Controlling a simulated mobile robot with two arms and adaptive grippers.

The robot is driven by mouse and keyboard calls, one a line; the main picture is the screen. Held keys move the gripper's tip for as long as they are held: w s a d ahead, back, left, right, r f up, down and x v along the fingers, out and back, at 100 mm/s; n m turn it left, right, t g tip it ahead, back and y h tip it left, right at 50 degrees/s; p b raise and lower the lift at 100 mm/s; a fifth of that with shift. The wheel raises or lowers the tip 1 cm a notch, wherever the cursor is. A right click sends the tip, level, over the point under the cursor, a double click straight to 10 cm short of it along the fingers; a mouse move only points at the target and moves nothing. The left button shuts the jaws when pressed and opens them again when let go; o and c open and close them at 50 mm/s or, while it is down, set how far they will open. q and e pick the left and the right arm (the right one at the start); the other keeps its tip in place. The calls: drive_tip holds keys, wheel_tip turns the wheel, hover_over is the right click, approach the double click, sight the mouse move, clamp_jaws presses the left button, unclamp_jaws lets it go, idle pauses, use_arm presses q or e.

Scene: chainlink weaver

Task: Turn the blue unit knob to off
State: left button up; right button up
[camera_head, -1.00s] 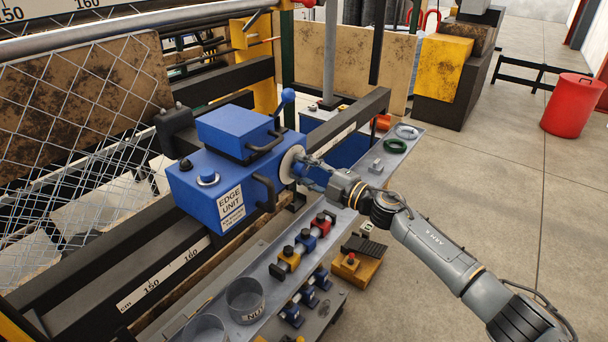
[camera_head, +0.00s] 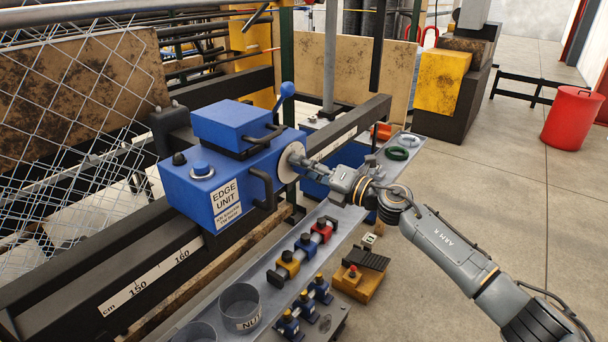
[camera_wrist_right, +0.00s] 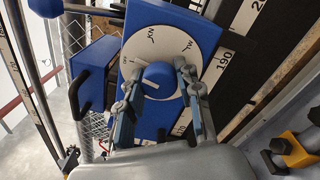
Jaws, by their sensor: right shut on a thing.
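The blue edge unit (camera_head: 218,178) is mounted on the dark rail, with a round white dial (camera_head: 291,161) on its right face. In the right wrist view its blue knob (camera_wrist_right: 160,76) sits at the middle of the white dial (camera_wrist_right: 141,46) and bears a short pale pointer line. The head view hides most of the knob. My left gripper is not in view.
A grey tray (camera_head: 255,268) with round bins (camera_head: 241,307) and coloured fittings (camera_head: 303,245) runs below the unit. A black handle (camera_head: 262,188) juts from the unit near my gripper. Chain-link mesh (camera_head: 75,130) is at left. Open floor lies right, with a red drum (camera_head: 571,118).

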drive_tip(key=shift+f+n+b, duration=0.1)
drive_tip(key=shift+n+b, duration=0.55)
drive_tip(key=shift+n, duration=0.55)
drive_tip(key=o, duration=1.2)
drive_tip(key=shift+c, duration=0.2)
drive_tip(key=v, duration=1.2)
